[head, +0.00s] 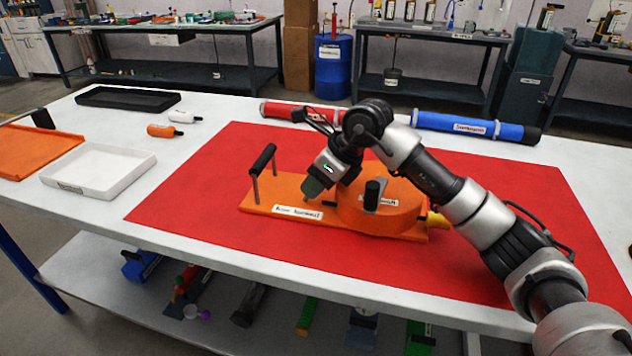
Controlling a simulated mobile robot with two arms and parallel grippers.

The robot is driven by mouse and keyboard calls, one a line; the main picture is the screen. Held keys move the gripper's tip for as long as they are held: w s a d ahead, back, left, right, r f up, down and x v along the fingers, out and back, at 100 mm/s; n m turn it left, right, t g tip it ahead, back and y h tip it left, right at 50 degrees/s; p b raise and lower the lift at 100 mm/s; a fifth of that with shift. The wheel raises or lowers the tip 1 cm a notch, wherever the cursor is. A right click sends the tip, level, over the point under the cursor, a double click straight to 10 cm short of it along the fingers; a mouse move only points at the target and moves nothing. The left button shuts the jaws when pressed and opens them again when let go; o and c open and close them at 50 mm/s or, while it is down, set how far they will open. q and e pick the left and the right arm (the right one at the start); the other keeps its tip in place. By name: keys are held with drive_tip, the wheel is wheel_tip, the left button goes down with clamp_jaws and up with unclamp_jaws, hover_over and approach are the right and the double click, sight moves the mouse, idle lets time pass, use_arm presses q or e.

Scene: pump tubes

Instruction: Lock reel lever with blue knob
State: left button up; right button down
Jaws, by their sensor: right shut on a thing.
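The orange reel device (375,218) lies on the red mat, with a flat base plate (262,203) reaching left and a round housing at its right. My right gripper (310,190) points down and left over the base plate, just left of the housing. It is shut on the reel lever, of which only a thin bit shows below the fingers. The blue knob is hidden by the fingers. A black crossbar handle (262,159) stands at the plate's left end, and a black upright knob (374,192) stands on the housing. My left gripper is out of view.
The red mat (190,200) is clear left of the device. A red tube (285,111) and a blue tube (465,126) lie behind it. A white tray (100,175), an orange tray (35,150) and a black tray (125,98) sit at the left.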

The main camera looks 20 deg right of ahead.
drive_tip(key=c, duration=0.8)
unclamp_jaws()
drive_tip(key=shift+d+r, duration=0.15)
drive_tip(key=shift+r, duration=0.1)
drive_tip(key=p+v, duration=0.1)
drive_tip(key=v, duration=0.8)
drive_tip(key=shift+s+d+r, duration=0.25)
drive_tip(key=shift+d+r, duration=0.05)
drive_tip(key=shift+r, duration=0.2)
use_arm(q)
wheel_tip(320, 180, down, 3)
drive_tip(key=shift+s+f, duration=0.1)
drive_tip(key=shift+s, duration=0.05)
